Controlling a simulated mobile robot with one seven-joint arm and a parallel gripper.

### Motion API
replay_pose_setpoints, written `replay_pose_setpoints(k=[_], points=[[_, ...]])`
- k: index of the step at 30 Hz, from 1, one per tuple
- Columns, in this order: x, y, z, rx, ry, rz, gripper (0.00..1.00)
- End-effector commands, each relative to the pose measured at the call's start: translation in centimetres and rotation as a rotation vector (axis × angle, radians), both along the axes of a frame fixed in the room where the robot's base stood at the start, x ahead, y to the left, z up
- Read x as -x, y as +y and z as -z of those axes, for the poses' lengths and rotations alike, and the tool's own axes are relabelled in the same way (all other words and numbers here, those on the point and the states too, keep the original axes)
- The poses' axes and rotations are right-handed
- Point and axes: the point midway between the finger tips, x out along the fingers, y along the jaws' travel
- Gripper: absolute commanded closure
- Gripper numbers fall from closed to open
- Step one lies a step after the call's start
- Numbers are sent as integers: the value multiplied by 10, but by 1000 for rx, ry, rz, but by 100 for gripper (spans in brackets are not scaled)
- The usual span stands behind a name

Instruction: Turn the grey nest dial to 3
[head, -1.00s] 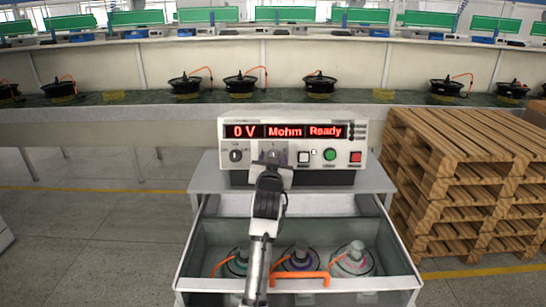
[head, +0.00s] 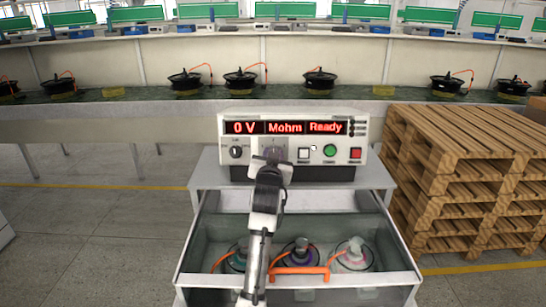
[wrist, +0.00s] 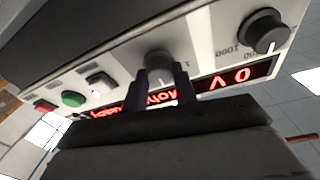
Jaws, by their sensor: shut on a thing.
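The grey dial (head: 273,149) is on the front of the tester (head: 240,177), under its red display. My gripper (head: 271,157) reaches up to it and covers most of it in the head view. In the wrist view the grey dial (wrist: 159,62) sits between the two dark fingers of my gripper (wrist: 160,85), which are shut on it. The wrist picture is nearly upside down.
A black knob (head: 236,152) is left of the grey dial. A white button (head: 303,154), green button (head: 330,151) and red button (head: 355,155) are to the right. An open drawer (head: 390,284) with round orange-cabled parts is below. Wooden pallets (head: 460,150) stand at right.

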Motion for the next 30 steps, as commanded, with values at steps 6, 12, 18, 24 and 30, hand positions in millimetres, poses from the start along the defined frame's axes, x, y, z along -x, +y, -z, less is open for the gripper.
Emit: replay_pose_setpoints(k=[6,12,18,24,30], points=[[0,1,1,-121,-1,29,95],[0,1,2,-294,0,73,95],[0,1,2,-479,-1,119,95],[0,2,0,-657,-1,163,95],[0,1,0,-805,0,201,95]])
